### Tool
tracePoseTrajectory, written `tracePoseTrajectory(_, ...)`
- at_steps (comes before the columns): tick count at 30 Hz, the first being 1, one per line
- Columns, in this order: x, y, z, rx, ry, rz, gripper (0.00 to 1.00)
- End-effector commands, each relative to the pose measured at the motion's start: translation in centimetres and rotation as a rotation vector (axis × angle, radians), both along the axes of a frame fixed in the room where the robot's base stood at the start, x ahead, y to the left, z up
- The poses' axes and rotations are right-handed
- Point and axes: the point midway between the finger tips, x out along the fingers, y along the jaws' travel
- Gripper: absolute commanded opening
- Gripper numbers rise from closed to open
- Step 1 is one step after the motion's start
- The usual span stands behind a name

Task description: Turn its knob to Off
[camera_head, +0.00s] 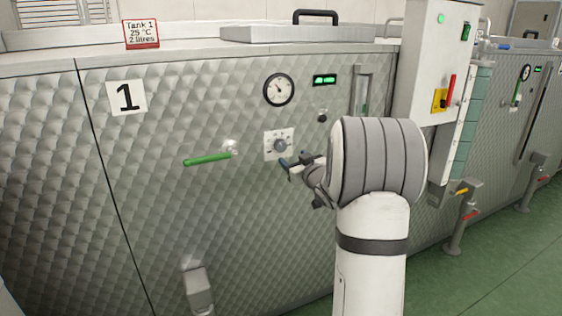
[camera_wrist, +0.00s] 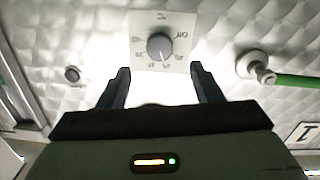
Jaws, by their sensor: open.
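A round grey knob (camera_head: 279,146) sits on a white square dial plate (camera_head: 268,153) on the quilted metal front of tank 1. In the wrist view the knob (camera_wrist: 159,46) appears upside down on its plate (camera_wrist: 185,20), with "Off" at the upper right and numbers along the lower side. A faint mark on the knob seems to point toward the lower numbers, away from "Off"; the exact number is unclear. My gripper (camera_head: 293,160) is open and empty in front of the plate. In the wrist view its fingers (camera_wrist: 160,70) stand apart below the knob, not around it.
A green-handled valve (camera_head: 208,159) sticks out left of the dial. A gauge (camera_head: 279,90), a green display (camera_head: 325,80) and a small black knob (camera_head: 322,116) are above it. A control cabinet (camera_head: 432,60) stands to the right. Green floor is free at lower right.

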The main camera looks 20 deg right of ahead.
Motion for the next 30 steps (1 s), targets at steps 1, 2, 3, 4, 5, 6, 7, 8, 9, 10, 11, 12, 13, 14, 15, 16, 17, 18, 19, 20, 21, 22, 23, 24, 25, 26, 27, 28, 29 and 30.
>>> tracePoseTrajectory(1,0.2,-0.3,-0.5,0.003,-0.016,0.012,0.59)
tracePoseTrajectory(2,0.3,-0.4,-0.5,0.003,-0.023,0.017,0.59)
tracePoseTrajectory(3,0.6,-0.4,-0.5,0.003,-0.030,0.023,0.59)
tracePoseTrajectory(4,0.8,-0.4,-0.4,0.003,-0.033,0.025,0.59)
tracePoseTrajectory(5,1.1,-0.4,-0.4,0.002,-0.035,0.027,0.59)
tracePoseTrajectory(6,1.6,-0.4,-0.4,0.003,-0.035,0.028,0.59)
tracePoseTrajectory(7,2.0,-0.3,-0.4,0.003,-0.035,0.028,0.59)
tracePoseTrajectory(8,2.5,-0.3,-0.4,0.003,-0.035,0.027,0.59)
tracePoseTrajectory(9,3.2,-0.3,-0.4,0.003,-0.035,0.027,0.59)
tracePoseTrajectory(10,3.7,-0.3,-0.4,0.003,-0.035,0.027,0.59)
tracePoseTrajectory(11,4.2,-0.2,-0.4,0.002,-0.034,0.027,0.59)
tracePoseTrajectory(12,4.8,-0.2,-0.4,0.002,-0.034,0.027,0.59)
tracePoseTrajectory(13,5.3,-0.2,-0.4,0.002,-0.034,0.027,0.59)
tracePoseTrajectory(14,5.8,-0.2,-0.4,0.002,-0.034,0.027,0.59)
tracePoseTrajectory(15,6.3,-0.2,-0.4,0.001,-0.034,0.026,0.59)
tracePoseTrajectory(16,6.6,-0.2,-0.4,0.002,-0.033,0.025,0.59)
tracePoseTrajectory(17,7.0,-0.2,-0.4,0.002,-0.033,0.025,0.59)
tracePoseTrajectory(18,7.3,-0.2,-0.4,0.002,-0.033,0.025,0.59)
tracePoseTrajectory(19,7.5,-0.2,-0.4,0.002,-0.033,0.025,0.59)
tracePoseTrajectory(20,7.7,-0.1,-0.3,0.003,-0.034,0.024,0.59)
tracePoseTrajectory(21,7.9,-0.1,-0.3,0.003,-0.034,0.024,0.59)
tracePoseTrajectory(22,8.0,-0.2,-0.3,0.003,-0.034,0.024,0.59)
tracePoseTrajectory(23,8.0,-0.2,-0.3,0.003,-0.034,0.023,0.59)
tracePoseTrajectory(24,8.1,-0.2,-0.3,0.003,-0.033,0.023,0.59)
tracePoseTrajectory(25,8.1,-0.2,-0.3,0.003,-0.033,0.023,0.59)
tracePoseTrajectory(26,8.1,-0.2,-0.3,0.003,-0.033,0.023,0.59)
tracePoseTrajectory(27,8.1,-0.2,-0.3,0.003,-0.033,0.023,0.59)
tracePoseTrajectory(28,8.1,-0.2,-0.3,0.003,-0.033,0.023,0.59)
tracePoseTrajectory(29,8.1,-0.2,-0.3,0.003,-0.033,0.022,0.59)
tracePoseTrajectory(30,8.0,-0.2,-0.3,0.003,-0.033,0.022,0.58)
